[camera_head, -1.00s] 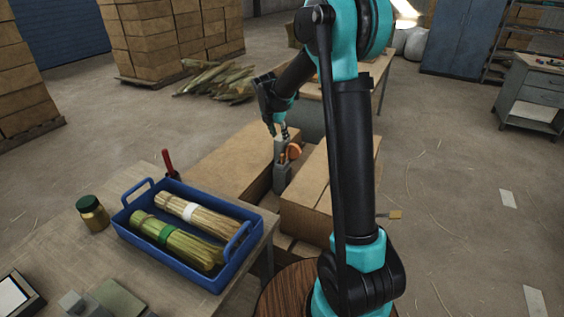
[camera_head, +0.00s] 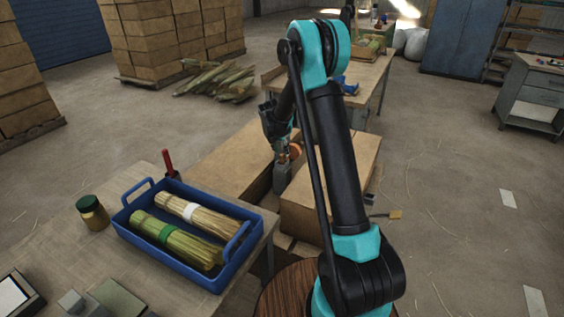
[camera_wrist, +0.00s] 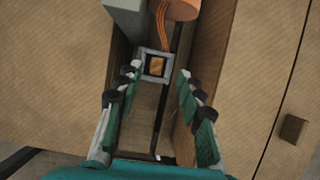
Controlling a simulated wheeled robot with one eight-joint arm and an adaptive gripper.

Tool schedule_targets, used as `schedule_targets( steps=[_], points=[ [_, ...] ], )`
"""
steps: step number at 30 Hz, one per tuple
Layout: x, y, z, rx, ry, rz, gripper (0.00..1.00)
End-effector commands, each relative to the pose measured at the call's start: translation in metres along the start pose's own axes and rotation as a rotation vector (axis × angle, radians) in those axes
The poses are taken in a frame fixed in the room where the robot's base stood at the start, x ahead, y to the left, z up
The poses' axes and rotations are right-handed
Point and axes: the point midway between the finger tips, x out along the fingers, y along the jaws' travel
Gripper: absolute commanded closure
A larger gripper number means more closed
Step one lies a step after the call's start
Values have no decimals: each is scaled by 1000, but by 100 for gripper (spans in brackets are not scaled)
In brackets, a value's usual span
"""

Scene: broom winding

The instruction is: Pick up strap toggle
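My gripper (camera_wrist: 158,88) is open and empty in the wrist view, with its two fingers apart and pointing into the gap between two brown boxes. A small grey square-framed piece with an orange-brown centre (camera_wrist: 156,66) lies just beyond the fingertips, roughly midway between them. It looks like the strap toggle, but I cannot be sure. Orange strands run from it up to an orange round piece (camera_wrist: 182,8). In the head view my gripper (camera_head: 281,143) points down beside the orange piece (camera_head: 295,151), above a grey post (camera_head: 282,178). The fingertips are hard to make out there.
Brown boxes (camera_head: 232,155) stand close on both sides of the gap. A blue tray (camera_head: 188,270) with two bundles stands on the left table. Open floor lies to the right.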

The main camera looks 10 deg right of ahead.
Motion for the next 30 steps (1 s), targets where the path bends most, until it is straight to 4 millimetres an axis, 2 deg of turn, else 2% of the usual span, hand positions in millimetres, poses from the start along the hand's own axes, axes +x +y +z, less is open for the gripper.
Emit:
schedule_targets(
  steps=[4,12,22,30],
  points=[
    [11,2,0,0,0,0,62],
    [46,5,-1,1,0,0,62],
    [52,5,-1,0,0,0,62],
    [52,5,-1,0,0,0,94]
  ],
)
